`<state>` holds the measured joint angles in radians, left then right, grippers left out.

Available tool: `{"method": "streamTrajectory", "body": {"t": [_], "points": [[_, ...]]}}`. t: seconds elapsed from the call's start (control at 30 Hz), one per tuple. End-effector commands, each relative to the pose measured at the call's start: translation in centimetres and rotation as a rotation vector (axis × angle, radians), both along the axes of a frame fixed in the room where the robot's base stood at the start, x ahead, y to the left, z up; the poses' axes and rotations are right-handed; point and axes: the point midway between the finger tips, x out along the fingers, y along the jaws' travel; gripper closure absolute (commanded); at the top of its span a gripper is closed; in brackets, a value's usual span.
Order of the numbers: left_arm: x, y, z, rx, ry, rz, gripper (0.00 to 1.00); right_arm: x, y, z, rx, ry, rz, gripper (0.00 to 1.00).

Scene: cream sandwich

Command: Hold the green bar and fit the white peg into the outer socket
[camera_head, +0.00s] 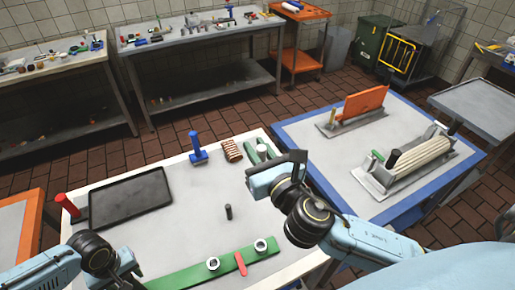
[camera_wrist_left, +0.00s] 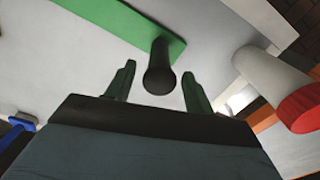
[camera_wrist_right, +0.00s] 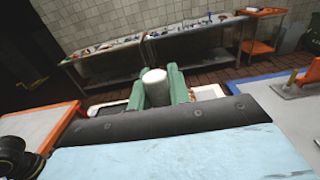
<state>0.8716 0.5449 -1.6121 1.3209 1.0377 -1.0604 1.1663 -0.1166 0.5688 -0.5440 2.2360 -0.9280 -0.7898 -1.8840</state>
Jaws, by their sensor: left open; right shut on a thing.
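The green bar (camera_head: 185,277) lies on the white-topped table, with two white ring sockets on it, one nearer the middle (camera_head: 213,263) and one near the right end (camera_head: 260,246). A red strip (camera_head: 240,263) crosses it between them. My right gripper (camera_wrist_right: 156,90) is shut on the white peg (camera_wrist_right: 155,82), held between its green fingers; the peg also shows in the head view (camera_head: 262,152), above the table's far right part. My left gripper (camera_wrist_left: 155,85) is open, its fingers either side of a black post (camera_wrist_left: 160,70) by the green bar's end. Its fingers are hidden in the head view.
A small black peg (camera_head: 228,212) stands mid-table. A black tray (camera_head: 130,201), a blue-handled tool (camera_head: 196,148) and a brown ribbed block (camera_head: 232,151) lie farther back. A blue-edged table (camera_head: 300,133) with fixtures adjoins at right. The white tabletop between tray and bar is clear.

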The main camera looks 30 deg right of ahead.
Motion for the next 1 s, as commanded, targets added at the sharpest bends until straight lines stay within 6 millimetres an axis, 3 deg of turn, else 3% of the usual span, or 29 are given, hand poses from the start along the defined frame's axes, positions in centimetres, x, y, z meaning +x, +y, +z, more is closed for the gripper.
{"method": "streamTrajectory", "body": {"t": [0.03,0.3,0.83,1.0], "points": [[0.0,0.0,-1.5,0.0,-0.001,-0.001,0.47,0.0,0.0,-1.6,0.0,0.002,0.0,1.0],[0.1,0.0,-4.6,-0.001,-0.001,-0.001,0.47,0.0,0.0,-4.6,0.0,0.002,0.0,1.0],[0.0,0.0,-5.5,-0.001,-0.001,0.0,0.47,0.0,0.0,-5.6,0.0,0.001,0.0,1.0],[0.0,0.0,-5.5,-0.001,-0.001,0.0,0.67,0.0,0.0,-5.6,0.0,0.001,0.0,1.0]]}}
